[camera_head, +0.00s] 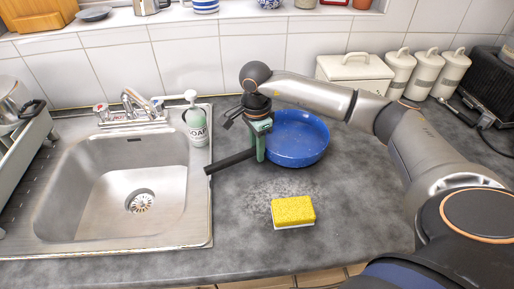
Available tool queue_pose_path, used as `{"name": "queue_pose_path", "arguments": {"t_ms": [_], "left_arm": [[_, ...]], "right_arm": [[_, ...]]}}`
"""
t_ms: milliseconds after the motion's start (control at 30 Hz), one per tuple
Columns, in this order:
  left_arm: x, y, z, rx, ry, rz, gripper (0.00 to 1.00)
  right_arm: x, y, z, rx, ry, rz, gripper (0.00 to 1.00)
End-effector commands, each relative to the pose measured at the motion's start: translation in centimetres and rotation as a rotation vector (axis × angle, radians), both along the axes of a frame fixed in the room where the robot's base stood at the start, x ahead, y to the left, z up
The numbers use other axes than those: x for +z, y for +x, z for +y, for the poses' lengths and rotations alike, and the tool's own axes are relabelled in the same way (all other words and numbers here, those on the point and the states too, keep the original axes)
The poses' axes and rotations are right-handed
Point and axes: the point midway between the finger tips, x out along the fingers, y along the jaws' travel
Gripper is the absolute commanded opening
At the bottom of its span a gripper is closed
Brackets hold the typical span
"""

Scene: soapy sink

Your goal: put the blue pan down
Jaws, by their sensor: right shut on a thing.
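The blue pan (298,140) is at the middle of the view, over the grey counter to the right of the sink. Its black handle (231,161) points left and slightly towards the front, ending near the sink's right rim. My right gripper (259,148) comes down from above and is shut on the pan where the handle meets the bowl. The pan looks about level. I cannot tell whether its base touches the counter. My left gripper is not in view.
A yellow sponge (293,211) lies on the counter in front of the pan. A soap bottle (195,122) stands at the sink (120,190), left of the pan. White canisters (398,72) and a bread box (355,72) stand behind. The counter (345,205) right of the sponge is clear.

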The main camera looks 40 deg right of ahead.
Motion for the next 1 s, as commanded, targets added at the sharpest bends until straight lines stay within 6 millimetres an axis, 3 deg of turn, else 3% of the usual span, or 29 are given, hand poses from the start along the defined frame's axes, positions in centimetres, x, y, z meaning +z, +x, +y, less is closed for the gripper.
{"name": "queue_pose_path", "arguments": {"t_ms": [433, 467, 700, 1000], "left_arm": [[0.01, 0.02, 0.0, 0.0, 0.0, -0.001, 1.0], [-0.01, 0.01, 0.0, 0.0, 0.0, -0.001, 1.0], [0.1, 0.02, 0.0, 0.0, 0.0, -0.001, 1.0], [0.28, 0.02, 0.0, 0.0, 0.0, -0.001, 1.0]], "right_arm": [[-0.94, 0.11, -0.01, -0.001, -0.001, -0.005, 0.0], [-1.07, 0.04, 0.03, -0.001, 0.0, -0.002, 0.28], [-0.95, 0.04, 0.03, -0.001, 0.0, -0.002, 0.55], [-0.73, 0.05, 0.03, -0.001, 0.0, -0.003, 0.57]]}}
